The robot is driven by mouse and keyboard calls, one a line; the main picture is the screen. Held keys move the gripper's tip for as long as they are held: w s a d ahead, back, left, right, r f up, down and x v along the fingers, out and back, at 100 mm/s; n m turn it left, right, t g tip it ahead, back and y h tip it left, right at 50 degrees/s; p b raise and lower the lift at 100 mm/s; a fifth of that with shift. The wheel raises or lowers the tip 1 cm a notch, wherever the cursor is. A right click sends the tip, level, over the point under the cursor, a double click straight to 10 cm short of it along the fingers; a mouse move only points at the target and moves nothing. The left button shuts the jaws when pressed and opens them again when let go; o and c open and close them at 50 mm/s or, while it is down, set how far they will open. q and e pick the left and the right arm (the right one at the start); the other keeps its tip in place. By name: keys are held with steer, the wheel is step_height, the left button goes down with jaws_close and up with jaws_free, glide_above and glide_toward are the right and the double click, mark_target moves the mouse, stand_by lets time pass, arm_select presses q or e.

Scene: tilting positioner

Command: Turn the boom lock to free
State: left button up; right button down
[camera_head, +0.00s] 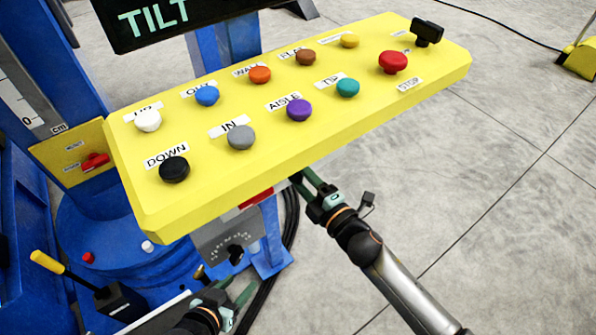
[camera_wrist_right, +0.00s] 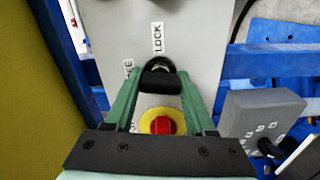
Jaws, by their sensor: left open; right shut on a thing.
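In the right wrist view, a black knob (camera_wrist_right: 160,82) sits on a grey plate (camera_wrist_right: 190,30) with a LOCK label (camera_wrist_right: 157,38) above it and a partly covered label ending in "EE" (camera_wrist_right: 127,68) to its upper left. My right gripper (camera_wrist_right: 160,90) is shut on the knob, one green finger on each side. In the head view, my right gripper (camera_head: 308,184) reaches under the yellow panel's edge, which hides its tips and the knob. My left gripper (camera_head: 238,287) is open and empty, low beneath the panel.
The yellow button panel (camera_head: 300,135) overhangs my grippers. A red button on a yellow base (camera_wrist_right: 162,124) sits just below the knob between my right fingers. A grey box (camera_wrist_right: 255,112) is at the right. A yellow-handled lever (camera_head: 48,262) stands lower left.

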steer(key=shift+n, duration=0.8)
steer(key=shift+c, duration=1.2)
jaws_free()
steer(key=v, duration=1.2)
steer(key=shift+s, duration=0.2)
steer(key=shift+d, duration=0.1)
